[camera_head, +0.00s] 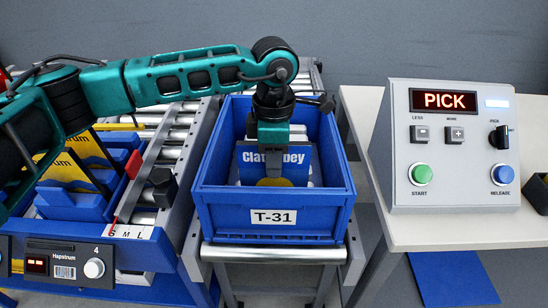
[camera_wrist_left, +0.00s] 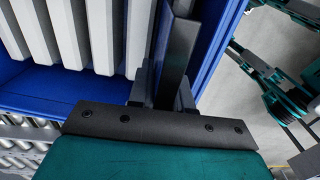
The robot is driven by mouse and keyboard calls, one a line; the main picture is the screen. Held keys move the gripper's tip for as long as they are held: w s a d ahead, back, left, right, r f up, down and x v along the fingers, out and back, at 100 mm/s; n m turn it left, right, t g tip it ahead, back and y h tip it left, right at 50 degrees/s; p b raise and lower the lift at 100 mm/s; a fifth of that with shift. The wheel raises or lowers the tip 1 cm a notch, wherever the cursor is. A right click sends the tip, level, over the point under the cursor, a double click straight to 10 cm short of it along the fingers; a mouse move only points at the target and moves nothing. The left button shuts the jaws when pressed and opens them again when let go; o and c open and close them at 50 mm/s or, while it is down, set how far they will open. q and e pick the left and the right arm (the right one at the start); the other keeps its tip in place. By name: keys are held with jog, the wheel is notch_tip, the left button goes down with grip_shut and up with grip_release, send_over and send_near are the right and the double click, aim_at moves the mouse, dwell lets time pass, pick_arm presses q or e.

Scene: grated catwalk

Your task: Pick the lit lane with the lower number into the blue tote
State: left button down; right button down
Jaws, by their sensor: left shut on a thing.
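The blue tote (camera_head: 270,239), labelled T-31, stands in the middle of the head view. My left gripper (camera_head: 273,140) reaches down into it, shut on a blue pack (camera_head: 250,171) with white lettering like "Clatabbey", partly hidden by the fingers. The pack is upright inside the tote; whether it touches the bottom I cannot tell. My right gripper is not in view.
A grey control box (camera_head: 450,150) with a lit PICK display, green START and blue RELEASE buttons stands on a pale table (camera_head: 400,225) right of the tote. Roller conveyor (camera_head: 190,125) runs left of the tote. The tote rests on a roller stand (camera_head: 272,254).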

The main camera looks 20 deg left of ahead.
pick_arm(q)
notch_tip(320, 180, down, 3)
jog(key=shift+f+b, duration=0.1)
jog(key=shift+b, duration=1.05)
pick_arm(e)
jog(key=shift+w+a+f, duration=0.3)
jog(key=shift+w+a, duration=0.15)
pick_arm(q)
jog(key=c, duration=0.6)
grip_release()
jog(key=shift+o, duration=0.2)
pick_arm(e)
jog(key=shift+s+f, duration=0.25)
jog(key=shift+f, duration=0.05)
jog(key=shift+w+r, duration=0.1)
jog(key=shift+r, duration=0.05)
